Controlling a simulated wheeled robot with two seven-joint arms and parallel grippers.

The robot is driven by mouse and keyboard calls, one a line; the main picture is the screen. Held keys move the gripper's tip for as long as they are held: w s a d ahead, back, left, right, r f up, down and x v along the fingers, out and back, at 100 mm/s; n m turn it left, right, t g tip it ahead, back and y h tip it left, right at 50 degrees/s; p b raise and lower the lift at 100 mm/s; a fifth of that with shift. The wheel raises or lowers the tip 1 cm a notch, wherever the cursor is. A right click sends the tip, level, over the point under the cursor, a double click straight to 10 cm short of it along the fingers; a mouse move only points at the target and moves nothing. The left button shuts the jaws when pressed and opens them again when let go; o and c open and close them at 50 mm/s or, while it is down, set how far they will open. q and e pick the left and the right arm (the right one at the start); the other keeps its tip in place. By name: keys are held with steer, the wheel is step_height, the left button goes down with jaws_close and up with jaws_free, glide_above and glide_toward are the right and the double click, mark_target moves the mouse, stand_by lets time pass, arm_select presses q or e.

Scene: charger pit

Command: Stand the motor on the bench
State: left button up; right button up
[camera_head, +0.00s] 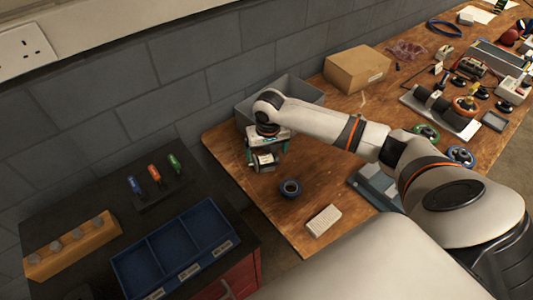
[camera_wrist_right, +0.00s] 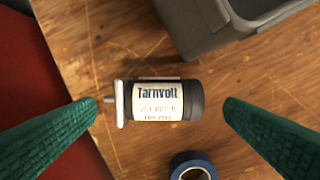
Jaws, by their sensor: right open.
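The motor (camera_wrist_right: 160,101) is a dark cylinder with a white "Tarnvolt" label, a pale end flange and a short shaft. In the right wrist view it lies on its side on the wooden bench (camera_wrist_right: 110,50), shaft pointing left. In the head view the motor (camera_head: 265,161) shows under my right gripper (camera_head: 264,158), near the bench's left end. My right gripper is open, its green fingers (camera_wrist_right: 163,110) spread on either side of the motor and apart from it. The left gripper is not in view.
A grey bin (camera_wrist_right: 215,20) stands behind the motor, and a blue tape roll (camera_head: 290,188) lies close by. A cardboard box (camera_head: 357,69) is at the back. A white block (camera_head: 323,220) lies near the front edge. A dark cabinet with a blue tray (camera_head: 172,250) stands left.

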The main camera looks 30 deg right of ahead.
mark_target(268, 163)
step_height(268, 163, up, 10)
steer(key=s, duration=0.1)
steer(key=shift+a+r, duration=0.15)
steer(key=shift+a, duration=0.05)
steer(key=shift+s, duration=0.1)
stand_by(0.4)
